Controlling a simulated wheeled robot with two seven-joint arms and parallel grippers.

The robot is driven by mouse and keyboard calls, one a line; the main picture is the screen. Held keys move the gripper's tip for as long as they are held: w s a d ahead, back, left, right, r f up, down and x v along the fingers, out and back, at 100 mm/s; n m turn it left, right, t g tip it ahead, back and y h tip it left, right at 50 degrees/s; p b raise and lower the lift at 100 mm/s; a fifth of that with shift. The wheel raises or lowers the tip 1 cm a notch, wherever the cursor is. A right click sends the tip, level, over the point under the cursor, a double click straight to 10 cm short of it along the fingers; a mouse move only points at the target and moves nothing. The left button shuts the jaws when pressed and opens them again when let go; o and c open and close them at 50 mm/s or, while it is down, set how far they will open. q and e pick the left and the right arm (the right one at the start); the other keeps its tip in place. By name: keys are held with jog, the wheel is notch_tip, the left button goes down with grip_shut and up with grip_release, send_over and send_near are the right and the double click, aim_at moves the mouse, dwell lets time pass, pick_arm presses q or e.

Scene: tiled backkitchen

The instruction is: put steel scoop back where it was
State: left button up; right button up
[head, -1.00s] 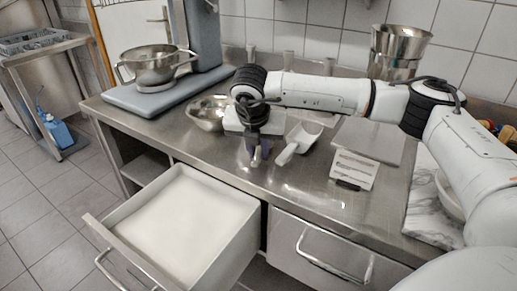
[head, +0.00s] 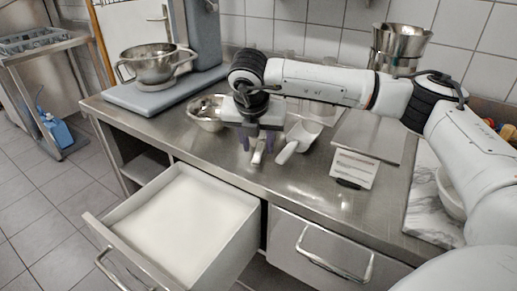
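My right gripper (head: 257,142) is over the counter, pointing down, its two purple fingertips apart. A pale metallic handle (head: 258,153), apparently the steel scoop's, shows between and just below the fingertips. The rest of that scoop is hidden behind the gripper, and I cannot tell whether a finger touches it. A white scoop (head: 299,140) lies on the counter just right of the gripper, handle toward the front. My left gripper is not in view.
A steel bowl (head: 205,112) is left of the gripper. An open drawer with white contents (head: 175,220) juts out below the counter.

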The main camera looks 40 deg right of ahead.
jog(key=v, duration=0.9)
jog(key=shift+r+b, duration=0.2)
jog(key=shift+b, duration=0.15)
dwell(0.8)
